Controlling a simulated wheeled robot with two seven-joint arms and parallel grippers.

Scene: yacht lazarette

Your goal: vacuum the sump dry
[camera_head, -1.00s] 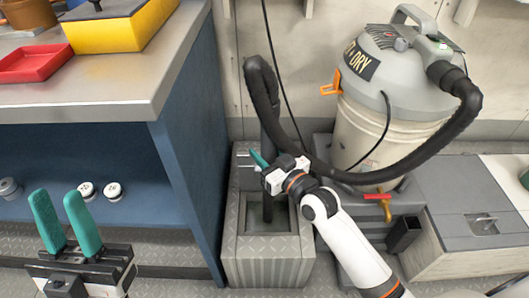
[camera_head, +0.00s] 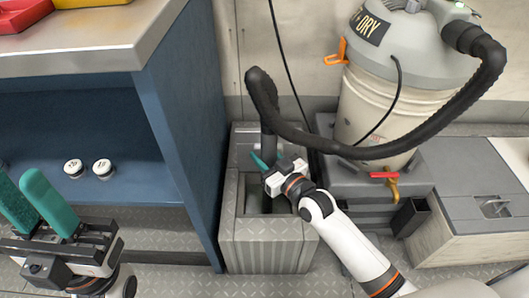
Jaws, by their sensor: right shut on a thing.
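The sump (camera_head: 232,232) is a grey tread-plate box with a square opening in its top, standing beside the blue cabinet. The wet and dry vacuum (camera_head: 377,107) stands behind it to the right. Its black hose (camera_head: 440,112) loops down from the lid to a dark wand (camera_head: 268,142) over the sump. My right gripper (camera_head: 263,163) is shut on the wand just above the sump opening. The wand's lower end and the sump's floor are mostly hidden by the gripper and the rim. My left gripper (camera_head: 30,210) is open and empty at the lower left, its teal fingers apart.
The blue cabinet (camera_head: 185,130) with a metal worktop (camera_head: 95,50) borders the sump on the left. Two white-topped jars (camera_head: 73,168) sit on its shelf. A red-handled valve (camera_head: 384,176) and a grey hatch box (camera_head: 470,200) are at right.

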